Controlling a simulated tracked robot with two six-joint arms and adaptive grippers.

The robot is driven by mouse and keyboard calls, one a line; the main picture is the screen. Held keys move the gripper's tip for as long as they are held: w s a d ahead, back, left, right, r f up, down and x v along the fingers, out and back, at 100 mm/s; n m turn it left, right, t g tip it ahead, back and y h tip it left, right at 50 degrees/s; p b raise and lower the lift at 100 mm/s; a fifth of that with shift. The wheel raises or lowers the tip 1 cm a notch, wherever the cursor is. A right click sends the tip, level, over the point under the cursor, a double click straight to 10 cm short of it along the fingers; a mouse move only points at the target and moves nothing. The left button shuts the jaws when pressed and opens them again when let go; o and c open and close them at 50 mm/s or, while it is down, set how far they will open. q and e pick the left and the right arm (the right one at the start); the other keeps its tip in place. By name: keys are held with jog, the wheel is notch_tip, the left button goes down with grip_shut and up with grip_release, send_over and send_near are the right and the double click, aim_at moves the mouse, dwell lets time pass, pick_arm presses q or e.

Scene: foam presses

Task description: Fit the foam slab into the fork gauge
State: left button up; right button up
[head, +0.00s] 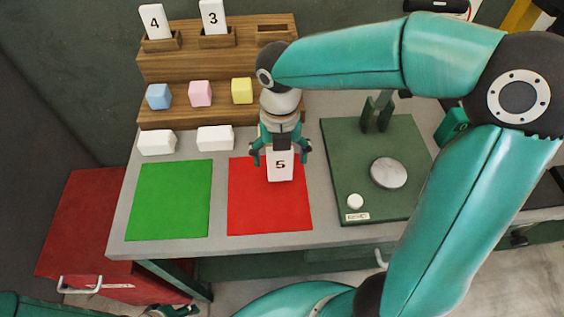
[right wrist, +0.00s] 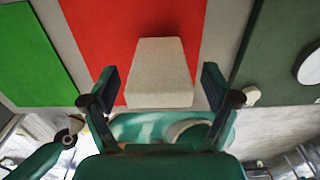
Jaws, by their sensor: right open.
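In the right wrist view, the fingers (right wrist: 160,92) stand apart with gaps beside a plain white block (right wrist: 160,70). Two white slabs, one on the left (head: 157,142) and one on the right (head: 215,138), lie behind the mats; I cannot tell which piece is the task's foam slab. The fork gauge (head: 377,115) appears to be the upright green fork at the back of the green plate. My left gripper (head: 176,310) shows only partly at the bottom edge.
The green mat (head: 170,200) is empty; the red mat (head: 268,215) lies beside it. The green plate (head: 340,150) carries a round grey disc (head: 388,173) and a white knob (head: 355,201). Blue, pink and yellow blocks (head: 200,93) sit on the wooden step, below cards 4 and 3 (head: 213,17).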

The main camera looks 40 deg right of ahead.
jog(key=c, duration=1.1)
jog(key=shift+r, duration=0.1)
